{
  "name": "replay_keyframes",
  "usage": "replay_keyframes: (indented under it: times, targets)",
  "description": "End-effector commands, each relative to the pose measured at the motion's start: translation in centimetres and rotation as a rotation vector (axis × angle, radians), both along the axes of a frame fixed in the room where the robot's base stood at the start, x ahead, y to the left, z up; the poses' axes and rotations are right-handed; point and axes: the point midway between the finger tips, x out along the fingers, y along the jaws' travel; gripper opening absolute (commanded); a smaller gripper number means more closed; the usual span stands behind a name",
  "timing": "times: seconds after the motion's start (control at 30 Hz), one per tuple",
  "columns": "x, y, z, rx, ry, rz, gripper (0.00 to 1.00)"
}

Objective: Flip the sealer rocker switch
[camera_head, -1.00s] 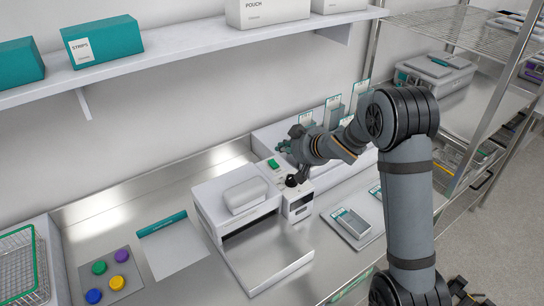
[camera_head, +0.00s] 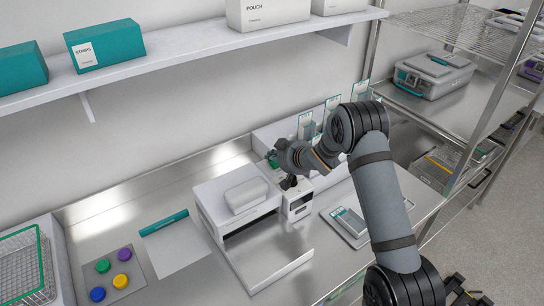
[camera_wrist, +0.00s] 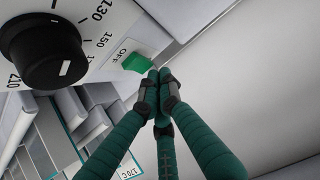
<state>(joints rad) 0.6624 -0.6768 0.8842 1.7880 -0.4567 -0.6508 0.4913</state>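The sealer (camera_head: 207,207) is a white machine on the steel bench, with a control box (camera_head: 300,203) on its right side. Its green rocker switch (camera_wrist: 136,62) shows in the wrist view, beside the word OFF. A black temperature dial (camera_wrist: 42,48) is to its left. My gripper (camera_wrist: 160,76) has its green fingers drawn together with nothing between them. Its tips are right at the switch's lower right edge; I cannot tell whether they touch it. In the head view my gripper (camera_head: 273,159) is above the control box and hides the switch.
A wall shelf (camera_head: 190,46) with boxes runs above the bench. A grey tray (camera_head: 349,230) with pouches lies right of the sealer. Coloured round pieces on a mat (camera_head: 112,267) and a wire basket (camera_head: 25,262) are at left. A steel rack (camera_head: 490,110) stands at right.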

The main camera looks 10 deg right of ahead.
Motion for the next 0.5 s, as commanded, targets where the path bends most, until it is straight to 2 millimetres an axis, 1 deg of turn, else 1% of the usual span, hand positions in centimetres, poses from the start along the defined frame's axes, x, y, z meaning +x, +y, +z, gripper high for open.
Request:
replay_keyframes:
  times: [0.07,0.23,0.33,0.5]
  targets:
    - [0.0,0.0,-0.2,0.000,0.000,0.000,0.00]
    - [0.7,0.3,-1.5,-0.001,-0.002,0.001,0.00]
    - [0.9,0.4,-0.8,0.000,0.000,0.000,0.00]
    - [0.9,0.4,-0.8,0.000,0.000,0.000,0.00]
